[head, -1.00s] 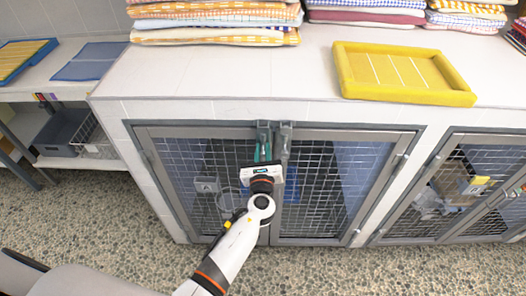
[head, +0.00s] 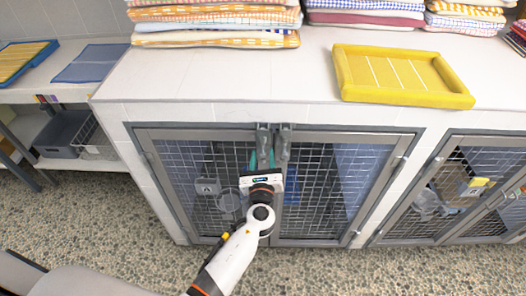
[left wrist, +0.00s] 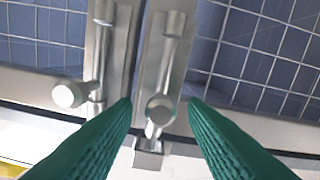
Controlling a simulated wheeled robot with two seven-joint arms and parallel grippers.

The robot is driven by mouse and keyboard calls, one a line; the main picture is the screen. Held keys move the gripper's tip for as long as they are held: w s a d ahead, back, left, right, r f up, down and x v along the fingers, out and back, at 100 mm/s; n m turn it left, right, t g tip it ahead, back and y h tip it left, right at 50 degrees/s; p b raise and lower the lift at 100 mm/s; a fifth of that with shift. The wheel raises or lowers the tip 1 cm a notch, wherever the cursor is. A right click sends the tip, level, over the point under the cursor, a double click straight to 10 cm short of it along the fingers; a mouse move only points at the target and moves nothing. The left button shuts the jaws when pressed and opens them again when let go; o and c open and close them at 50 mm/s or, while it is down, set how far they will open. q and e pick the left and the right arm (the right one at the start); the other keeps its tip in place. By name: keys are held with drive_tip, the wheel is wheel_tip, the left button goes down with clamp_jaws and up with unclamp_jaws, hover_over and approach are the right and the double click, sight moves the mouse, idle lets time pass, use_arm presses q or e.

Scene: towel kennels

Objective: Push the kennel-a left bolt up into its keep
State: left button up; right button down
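Kennel-a has two mesh doors that meet in the middle, each with a grey metal bolt near the top. The left bolt (head: 263,136) also shows in the left wrist view (left wrist: 171,60), where the picture is turned over and it is the right-hand one. Its round knob (left wrist: 160,108) lies between the teal fingers of my left gripper (left wrist: 160,103). The fingers are open, with a gap on each side of the knob. A small bracket-like keep (left wrist: 149,155) lies just beyond the knob. In the head view my left gripper (head: 263,158) is in front of the doors, below the bolts.
The right bolt (head: 284,138) stands close beside; its knob (left wrist: 69,95) points aside. The counter above holds a yellow tray (head: 404,97) and folded towels (head: 216,22). Another kennel (head: 450,190) is at right. The pebbled floor (head: 100,220) in front is clear.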

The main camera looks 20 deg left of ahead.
use_arm(q)
drive_tip(key=b+v, duration=0.1)
drive_tip(key=v, duration=0.8)
drive_tip(key=shift+s+r, duration=0.1)
drive_tip(key=shift+s, duration=0.05)
drive_tip(key=s+a+f+n+g+h, duration=0.1)
drive_tip(key=s+f+n+g, duration=0.25)
drive_tip(key=f, duration=0.65)
drive_tip(key=s+f+n+g+h, duration=0.1)
drive_tip(key=s+f+n+g, duration=0.25)
drive_tip(key=f, duration=0.65)
drive_tip(key=s+a+f+n+g+h, duration=0.1)
drive_tip(key=s+f+n+g+h, duration=0.3)
drive_tip(key=f, duration=0.7)
drive_tip(key=s+a+f+n+g, duration=0.1)
drive_tip(key=s+a+f+n, duration=0.1)
drive_tip(key=s+f+n, duration=0.3)
drive_tip(key=s+a+f+n+g, duration=0.2)
drive_tip(key=s+f+n, duration=0.3)
drive_tip(key=s, duration=0.9)
drive_tip(key=s+a+f+n+g+y, duration=0.1)
drive_tip(key=s+a+f+n+g, duration=0.1)
drive_tip(key=s+f+n, duration=0.4)
drive_tip(key=s+a+n, duration=0.1)
drive_tip(key=s, duration=0.3)
drive_tip(key=shift+a, duration=0.2)
